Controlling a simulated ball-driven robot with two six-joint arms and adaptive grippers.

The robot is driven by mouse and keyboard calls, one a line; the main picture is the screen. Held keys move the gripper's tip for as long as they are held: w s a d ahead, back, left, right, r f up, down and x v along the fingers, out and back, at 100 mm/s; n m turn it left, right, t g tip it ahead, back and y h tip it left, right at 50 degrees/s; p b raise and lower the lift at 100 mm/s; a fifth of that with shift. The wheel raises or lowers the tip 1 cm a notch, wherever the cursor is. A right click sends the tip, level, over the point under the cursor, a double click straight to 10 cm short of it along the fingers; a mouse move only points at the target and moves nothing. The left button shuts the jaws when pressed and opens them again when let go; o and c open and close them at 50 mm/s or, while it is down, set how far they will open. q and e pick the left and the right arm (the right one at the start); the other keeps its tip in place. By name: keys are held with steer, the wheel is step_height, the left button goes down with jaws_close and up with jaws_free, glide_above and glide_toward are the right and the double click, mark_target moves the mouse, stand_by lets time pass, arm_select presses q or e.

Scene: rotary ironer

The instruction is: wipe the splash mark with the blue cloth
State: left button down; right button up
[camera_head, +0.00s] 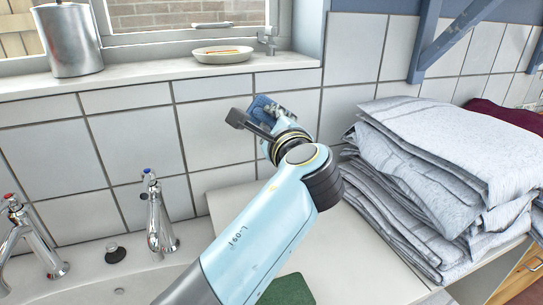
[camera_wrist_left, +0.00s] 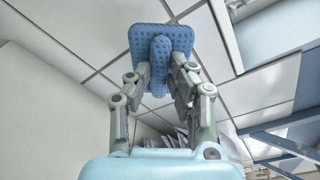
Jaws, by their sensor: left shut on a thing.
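The blue cloth (camera_head: 265,103) is held in my left gripper (camera_head: 257,120), in front of the white tiled wall. In the left wrist view the cloth (camera_wrist_left: 160,36) is dimpled, with a folded part pinched between the two fingers (camera_wrist_left: 160,78) and a flat pad beyond the tips. Tiles stand behind it. I cannot tell whether the cloth touches the wall. I cannot make out the splash mark in either view. My right gripper is not in view.
A stack of folded grey linen (camera_head: 440,165) lies to the right on the white worktop (camera_head: 350,262). Two taps (camera_head: 158,215) stand at the sink on the left. The sill above holds a metal canister (camera_head: 68,40) and a white dish (camera_head: 222,55). A green item (camera_head: 287,291) lies below my arm.

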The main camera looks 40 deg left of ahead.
arm_select(q)
steer(key=a+f+b, duration=0.1)
steer(key=w+a+f+b, duration=0.2)
steer(key=f, duration=0.1)
steer(key=shift+a, duration=0.35)
steer(key=shift+w+a, duration=0.25)
steer(key=shift+a, duration=0.4)
steer(key=shift+r, duration=0.15)
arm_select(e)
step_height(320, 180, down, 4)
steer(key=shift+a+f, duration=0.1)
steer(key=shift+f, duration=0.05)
arm_select(q)
steer(key=shift+w+a, duration=0.1)
steer(key=shift+a, duration=0.1)
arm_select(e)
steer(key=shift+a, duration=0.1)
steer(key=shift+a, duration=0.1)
